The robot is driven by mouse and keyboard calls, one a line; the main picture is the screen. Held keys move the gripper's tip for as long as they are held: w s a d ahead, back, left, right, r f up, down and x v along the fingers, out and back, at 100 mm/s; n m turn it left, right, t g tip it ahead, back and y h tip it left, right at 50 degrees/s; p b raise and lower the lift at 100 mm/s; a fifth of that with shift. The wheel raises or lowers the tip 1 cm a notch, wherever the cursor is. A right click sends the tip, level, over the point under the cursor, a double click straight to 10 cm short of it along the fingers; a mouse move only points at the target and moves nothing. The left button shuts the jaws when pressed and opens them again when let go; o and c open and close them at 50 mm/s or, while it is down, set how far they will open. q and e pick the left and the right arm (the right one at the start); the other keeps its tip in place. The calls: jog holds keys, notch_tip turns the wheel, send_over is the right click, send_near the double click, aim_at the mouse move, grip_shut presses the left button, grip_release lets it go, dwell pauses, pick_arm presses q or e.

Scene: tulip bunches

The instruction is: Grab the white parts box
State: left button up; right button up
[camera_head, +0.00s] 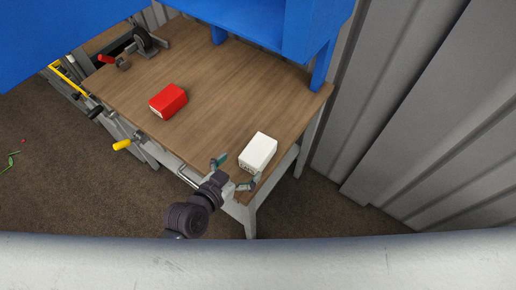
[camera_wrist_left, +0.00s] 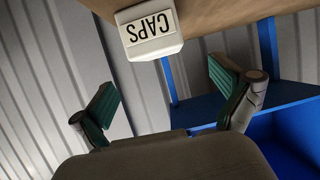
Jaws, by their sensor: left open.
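The white parts box (camera_head: 258,152) sits on the wooden table (camera_head: 215,98), near its front right corner. In the left wrist view the white box (camera_wrist_left: 150,32) shows a label reading "CAPS", upside down. My left gripper (camera_head: 236,172) is at the table's front edge, just in front of the box. Its fingers are spread apart and empty. In the left wrist view the box lies ahead of the open fingers (camera_wrist_left: 165,95), above the middle of the gap between them. My right gripper does not show.
A red box (camera_head: 168,101) sits left of the white one on the table. A dark tool (camera_head: 146,42) stands at the far left corner. A blue shelf (camera_head: 250,22) rises over the back. Corrugated grey walls (camera_head: 400,130) stand to the right. Table space between the boxes is clear.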

aim_at(254, 155)
pick_arm(q)
jog(key=x, duration=0.4)
jog(key=shift+w+d+f, duration=0.15)
jog(key=shift+w+d, duration=0.2)
jog(key=shift+w, duration=0.1)
jog(key=p+x, duration=0.1)
jog(key=x, duration=0.3)
jog(key=shift+w+d+f, duration=0.1)
jog(key=shift+w+f, duration=0.05)
jog(key=shift+f, duration=0.05)
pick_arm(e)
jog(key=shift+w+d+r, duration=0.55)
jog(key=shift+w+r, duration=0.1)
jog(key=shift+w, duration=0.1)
pick_arm(q)
jog(key=shift+c, duration=0.2)
jog(key=shift+c, duration=1.2)
jog(key=c, duration=1.1)
jog(key=shift+c, duration=0.4)
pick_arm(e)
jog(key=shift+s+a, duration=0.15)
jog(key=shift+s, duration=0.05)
